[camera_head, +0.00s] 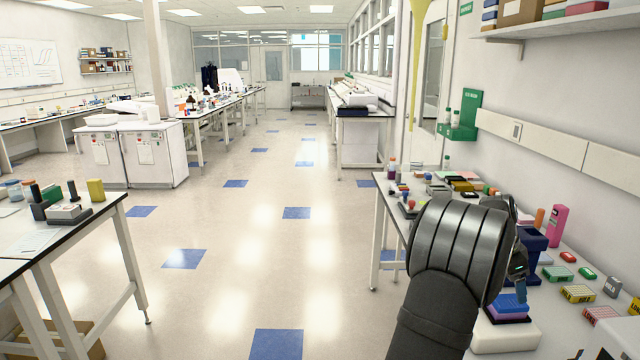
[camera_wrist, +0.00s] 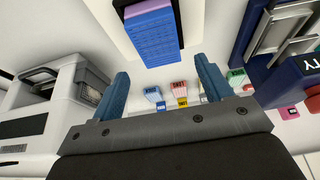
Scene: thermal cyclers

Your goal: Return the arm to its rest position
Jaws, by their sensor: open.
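My gripper (camera_wrist: 165,68) shows in the wrist view with its two blue fingers spread wide and nothing held between them. In the head view my gripper (camera_head: 519,280) is at the right bench, mostly hidden behind my dark arm. A blue and purple block (camera_wrist: 152,38) lies beyond the fingertips in the wrist view, apart from them. In the head view the same-coloured block (camera_head: 508,307) sits on a white base (camera_head: 505,337), just below the gripper.
A white and grey machine (camera_wrist: 50,105) stands left in the wrist view. A dark blue holder (camera_head: 532,243) and a pink box (camera_head: 557,224) stand behind the gripper. Several small labelled boxes lie right on the bench. The shelf (camera_head: 560,27) overhangs the wall. The aisle floor is clear.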

